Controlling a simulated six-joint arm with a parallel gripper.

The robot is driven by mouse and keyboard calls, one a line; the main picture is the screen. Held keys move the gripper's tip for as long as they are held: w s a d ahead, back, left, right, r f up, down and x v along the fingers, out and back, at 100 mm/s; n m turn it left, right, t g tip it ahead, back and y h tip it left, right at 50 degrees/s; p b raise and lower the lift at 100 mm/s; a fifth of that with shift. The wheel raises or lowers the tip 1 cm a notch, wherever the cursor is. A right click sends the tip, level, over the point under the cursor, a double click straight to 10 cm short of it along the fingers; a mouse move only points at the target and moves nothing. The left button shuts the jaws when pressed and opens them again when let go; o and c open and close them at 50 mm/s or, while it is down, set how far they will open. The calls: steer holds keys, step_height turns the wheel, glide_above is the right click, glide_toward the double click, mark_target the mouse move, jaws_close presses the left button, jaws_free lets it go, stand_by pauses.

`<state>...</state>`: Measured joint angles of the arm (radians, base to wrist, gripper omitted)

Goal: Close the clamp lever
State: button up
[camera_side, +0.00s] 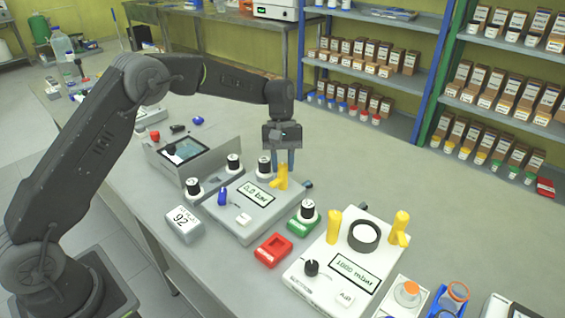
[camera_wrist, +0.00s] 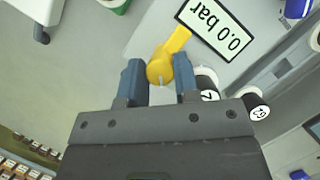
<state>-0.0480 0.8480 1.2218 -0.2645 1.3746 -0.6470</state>
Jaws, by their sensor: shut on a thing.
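A yellow lever (camera_side: 281,178) stands on the grey-white device (camera_side: 262,222) with a display reading 0.0 bar, in the middle of the side view. My gripper (camera_side: 284,162) points down over this lever, its blue fingers on either side of the lever's top. In the wrist view, the lever's round yellow end (camera_wrist: 160,68) sits between the two fingers (camera_wrist: 160,82), and its arm reaches toward the display (camera_wrist: 218,28). My gripper is shut on the lever. The exact contact of the fingers is hard to see.
Black-capped vials (camera_side: 264,165) stand close to the lever, and a blue lever (camera_side: 222,196) is on the same device. A second device (camera_side: 345,262) with yellow levers is at front right. A red block (camera_side: 273,250) lies between. The table at right rear is clear.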

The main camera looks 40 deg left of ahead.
steer(key=shift+m, duration=0.4)
steer(key=m+g+y, duration=0.1)
steer(key=m, duration=0.2)
steer(key=shift+d+m, duration=0.1)
steer(key=shift+m, duration=0.3)
steer(key=m+y, duration=0.2)
steer(key=m, duration=0.2)
steer(key=shift+d, duration=0.1)
steer(key=m+y, duration=0.2)
steer(key=m, duration=0.3)
steer(key=m+y, duration=0.1)
steer(key=m, duration=0.3)
steer(key=shift+t, duration=0.4)
steer(key=shift+m+y, duration=0.3)
steer(key=o, duration=0.9)
